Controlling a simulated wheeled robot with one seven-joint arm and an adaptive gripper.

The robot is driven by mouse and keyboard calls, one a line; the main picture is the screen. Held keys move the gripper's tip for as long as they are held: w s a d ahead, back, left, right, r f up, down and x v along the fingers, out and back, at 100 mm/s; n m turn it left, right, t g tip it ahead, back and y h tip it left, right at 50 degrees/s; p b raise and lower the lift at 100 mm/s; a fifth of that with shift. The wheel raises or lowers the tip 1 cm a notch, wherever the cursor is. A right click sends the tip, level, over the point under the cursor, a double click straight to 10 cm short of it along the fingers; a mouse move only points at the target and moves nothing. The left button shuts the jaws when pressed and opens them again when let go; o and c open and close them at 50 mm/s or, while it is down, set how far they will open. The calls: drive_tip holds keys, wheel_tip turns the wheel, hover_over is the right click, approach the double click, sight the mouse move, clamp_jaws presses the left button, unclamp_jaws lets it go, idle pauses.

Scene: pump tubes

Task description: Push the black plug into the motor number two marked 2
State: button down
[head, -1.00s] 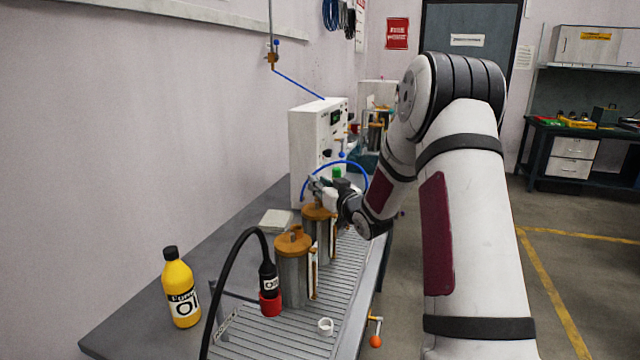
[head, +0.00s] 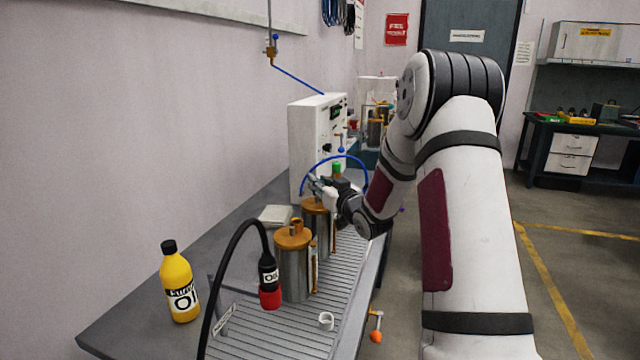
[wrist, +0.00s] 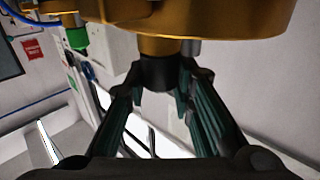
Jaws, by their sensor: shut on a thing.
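My gripper (head: 318,186) is at the rear brass-topped steel cylinder (head: 317,240) on the bench in the head view. In the wrist view my gripper (wrist: 160,85) has its two dark fingers on either side of a short black cylindrical piece, which looks like the black plug (wrist: 158,73). The gripper is shut on it. The plug's upper end meets the underside of a brass-coloured body (wrist: 200,18); I cannot tell how deep it sits. A similar brass-topped cylinder (head: 293,272) stands in front. I cannot read a 2 on either one.
A black hose with a labelled, red-ended connector (head: 269,276) arches beside the front cylinder. A yellow bottle (head: 180,284) stands at the left, and a white ring (head: 326,321) lies on the ribbed bench top. A white control box (head: 309,150) stands behind.

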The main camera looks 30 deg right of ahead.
drive_tip(key=c, duration=1.3)
unclamp_jaws()
drive_tip(key=shift+f, duration=0.1)
drive_tip(key=s+a, duration=0.1)
drive_tip(key=s, duration=1.1)
